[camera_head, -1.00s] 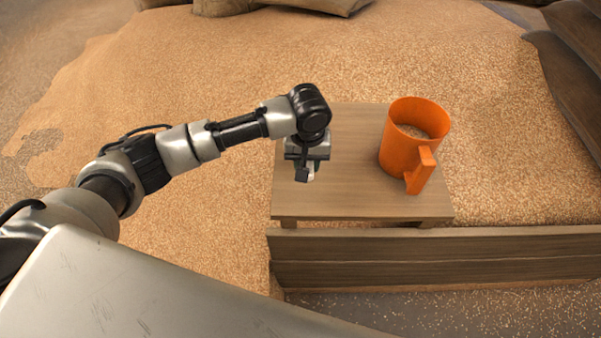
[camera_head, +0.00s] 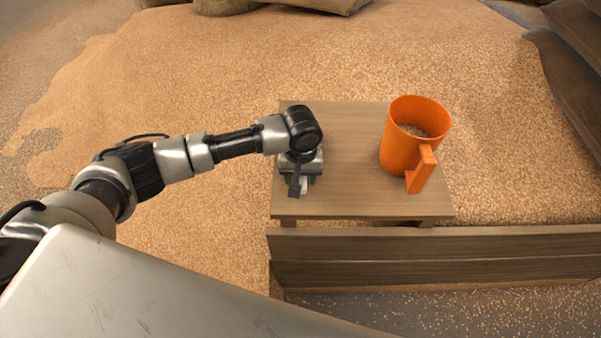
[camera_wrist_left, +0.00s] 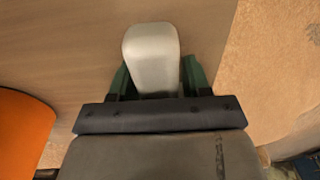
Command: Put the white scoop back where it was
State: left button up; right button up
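The white scoop (camera_wrist_left: 152,58) shows in the left wrist view as a rounded pale piece between the two green fingers of my left gripper (camera_wrist_left: 155,78). The fingers sit close along both of its sides. In the head view my left gripper (camera_head: 300,184) is shut on the scoop, low over the left part of the small wooden table (camera_head: 350,196). Only a small white bit of the scoop (camera_head: 304,186) shows there; the rest is hidden by the gripper. I cannot tell whether the scoop touches the table. My right gripper is not in view.
An orange mug-like bucket (camera_head: 404,150) with grain in it stands on the right of the table, its handle towards me. The table between is bare. Grain (camera_head: 200,80) lies around the table. A wooden plank wall (camera_head: 430,258) runs along the front.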

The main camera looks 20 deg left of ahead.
pick_arm(q)
jog(key=shift+o, duration=0.6)
notch_tip(320, 180, up, 11)
jog(key=shift+s+r+p, duration=0.1)
jog(key=shift+r+p, duration=0.1)
jog(key=shift+p, duration=0.45)
jog(key=shift+r, duration=0.45)
dwell(0.4)
